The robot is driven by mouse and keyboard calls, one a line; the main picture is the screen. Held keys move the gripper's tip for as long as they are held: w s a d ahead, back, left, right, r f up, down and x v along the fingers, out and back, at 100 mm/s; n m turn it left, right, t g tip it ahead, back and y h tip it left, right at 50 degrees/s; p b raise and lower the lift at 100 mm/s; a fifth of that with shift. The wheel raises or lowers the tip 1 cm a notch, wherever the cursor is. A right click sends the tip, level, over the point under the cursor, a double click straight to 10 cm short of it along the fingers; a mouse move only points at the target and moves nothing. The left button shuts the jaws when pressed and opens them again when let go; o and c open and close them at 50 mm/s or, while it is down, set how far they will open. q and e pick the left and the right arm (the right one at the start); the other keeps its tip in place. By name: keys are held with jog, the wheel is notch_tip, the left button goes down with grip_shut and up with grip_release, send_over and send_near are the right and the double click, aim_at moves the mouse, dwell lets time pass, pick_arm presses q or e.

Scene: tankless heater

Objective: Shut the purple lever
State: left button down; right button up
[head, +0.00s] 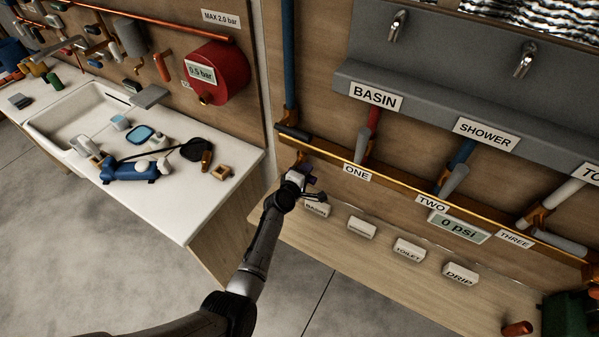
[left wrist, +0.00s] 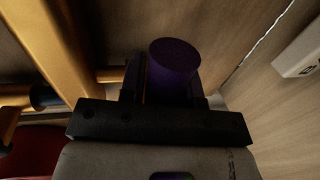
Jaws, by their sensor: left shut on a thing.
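The purple lever (head: 309,167) is a small dark purple piece at the left end of the copper pipe run, just left of the label ONE. In the left wrist view its round purple end (left wrist: 174,58) stands between the fingers, close to the palm. My left gripper (head: 306,180) is at the lever and shut on it; the gripper covers much of the lever in the head view. In the left wrist view the dark fingers (left wrist: 170,95) flank the purple end. My right gripper is in neither view.
A copper pipe (head: 400,190) with grey-handled valves ONE, TWO and THREE runs right of the gripper. Label blocks (head: 362,228) stand on the wooden shelf below. A blue vertical pipe (head: 289,60) rises above. A white sink counter (head: 200,200) is at the left.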

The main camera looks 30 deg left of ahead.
pick_arm(q)
jog(key=shift+r, duration=0.1)
dwell(0.3)
jog(key=c, duration=0.8)
grip_release()
jog(key=shift+s, duration=0.25)
jog(key=s+r+p, duration=0.1)
jog(key=s, duration=0.3)
jog(key=s+p, duration=0.1)
jog(key=s, duration=0.3)
jog(key=s+r+p, duration=0.1)
jog(key=s, duration=0.4)
jog(key=shift+d+r, duration=0.3)
jog(key=shift+r, duration=0.05)
